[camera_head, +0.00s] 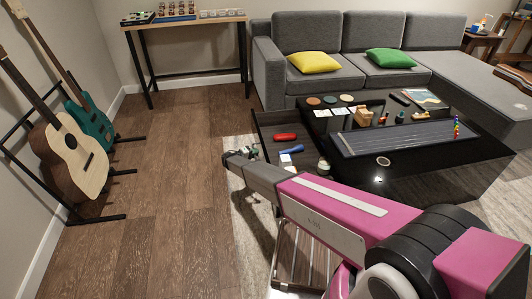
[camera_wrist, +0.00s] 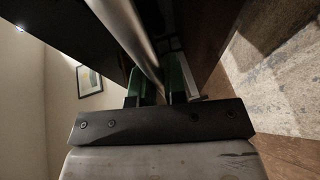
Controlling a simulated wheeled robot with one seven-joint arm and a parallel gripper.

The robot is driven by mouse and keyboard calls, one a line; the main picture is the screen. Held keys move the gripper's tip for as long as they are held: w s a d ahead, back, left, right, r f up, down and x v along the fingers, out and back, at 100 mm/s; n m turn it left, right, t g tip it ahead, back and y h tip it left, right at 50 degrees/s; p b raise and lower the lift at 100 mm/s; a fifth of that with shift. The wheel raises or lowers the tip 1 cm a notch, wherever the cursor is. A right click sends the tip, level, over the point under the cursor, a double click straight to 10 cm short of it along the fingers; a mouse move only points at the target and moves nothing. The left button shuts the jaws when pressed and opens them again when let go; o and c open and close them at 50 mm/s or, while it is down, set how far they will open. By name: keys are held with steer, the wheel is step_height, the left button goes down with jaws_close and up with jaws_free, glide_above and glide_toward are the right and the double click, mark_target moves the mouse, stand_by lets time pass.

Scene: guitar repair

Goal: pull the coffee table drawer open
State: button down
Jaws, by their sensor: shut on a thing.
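The black coffee table (camera_head: 455,150) stands on the right in the head view. Its drawer (camera_head: 262,122) sticks out from the table's left side, open enough to show things inside. In the wrist view a round metal bar handle (camera_wrist: 135,35) runs between the green-tipped fingers of my gripper (camera_wrist: 158,84), which is shut on it. In the head view my gripper (camera_head: 238,156) is small, at the drawer's left front; the handle is hard to make out there. My arm hides the drawer's near part.
The drawer holds a red object (camera_head: 285,137), a blue one (camera_head: 292,150) and a small jar (camera_head: 323,166). Tabletop items include a long dark panel (camera_head: 400,137) and a wooden piece (camera_head: 363,117). Guitars on a rack (camera_head: 95,217) stand left. The wooden floor (camera_head: 180,170) between is clear.

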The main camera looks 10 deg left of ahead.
steer(key=shift+s+a, duration=0.25)
steer(key=shift+a, duration=0.35)
steer(key=shift+s+a, duration=0.25)
steer(key=shift+a, duration=0.4)
steer(key=shift+s+a, duration=0.25)
steer(key=shift+a, duration=0.35)
steer(key=c, duration=1.2)
jaws_free()
steer(key=v, duration=1)
steer(key=shift+s+a, duration=0.25)
steer(key=shift+a, duration=0.05)
